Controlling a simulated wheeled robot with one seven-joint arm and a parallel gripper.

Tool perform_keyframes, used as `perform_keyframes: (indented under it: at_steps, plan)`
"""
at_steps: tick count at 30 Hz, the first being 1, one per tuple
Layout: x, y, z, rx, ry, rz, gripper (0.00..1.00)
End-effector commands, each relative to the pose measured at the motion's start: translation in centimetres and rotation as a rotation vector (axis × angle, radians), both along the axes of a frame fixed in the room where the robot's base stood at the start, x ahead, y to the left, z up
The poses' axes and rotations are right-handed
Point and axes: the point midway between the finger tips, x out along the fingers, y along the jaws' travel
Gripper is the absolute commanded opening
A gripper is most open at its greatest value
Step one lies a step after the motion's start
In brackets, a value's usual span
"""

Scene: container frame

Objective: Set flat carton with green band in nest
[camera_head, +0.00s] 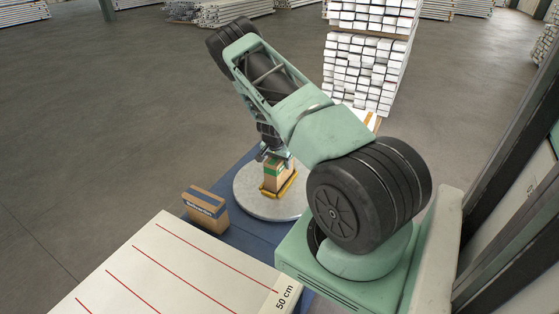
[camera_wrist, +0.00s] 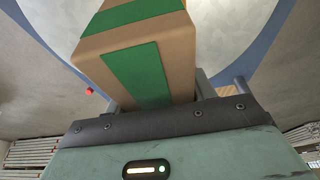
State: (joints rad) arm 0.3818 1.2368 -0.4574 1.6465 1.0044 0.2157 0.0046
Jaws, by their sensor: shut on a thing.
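The carton with the green band (camera_head: 274,177) is brown and box-shaped, held beneath my gripper (camera_head: 273,156). My gripper is shut on its upper part. The yellow nest (camera_head: 286,190) is a low frame on a round grey disc (camera_head: 250,203). The carton's lower end is at the nest, within its outline as seen from here; I cannot tell whether it touches the floor of the nest. In the wrist view the carton (camera_wrist: 180,55) fills the top middle, with its green band across two faces. The nest is not clearly visible there.
A brown carton with a blue band (camera_head: 205,208) stands left of the disc on a blue surface (camera_head: 240,236). A white board with red lines and "50 cm" (camera_head: 170,270) lies in front. Stacked white-ended bars (camera_head: 365,70) stand behind. A small red thing (camera_wrist: 89,91) shows in the wrist view.

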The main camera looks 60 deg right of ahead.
Motion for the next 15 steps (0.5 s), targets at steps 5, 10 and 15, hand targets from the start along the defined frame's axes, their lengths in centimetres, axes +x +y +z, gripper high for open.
perform_keyframes:
  at_steps: [5,10,15]
  plan:
    - [0.11,-0.04,-0.29,-0.002,-0.002,0.001,0.14]
    - [0.09,-0.04,-0.42,-0.002,-0.002,0.001,0.14]
    - [0.06,0.02,-0.52,0.0,-0.001,0.0,0.76]
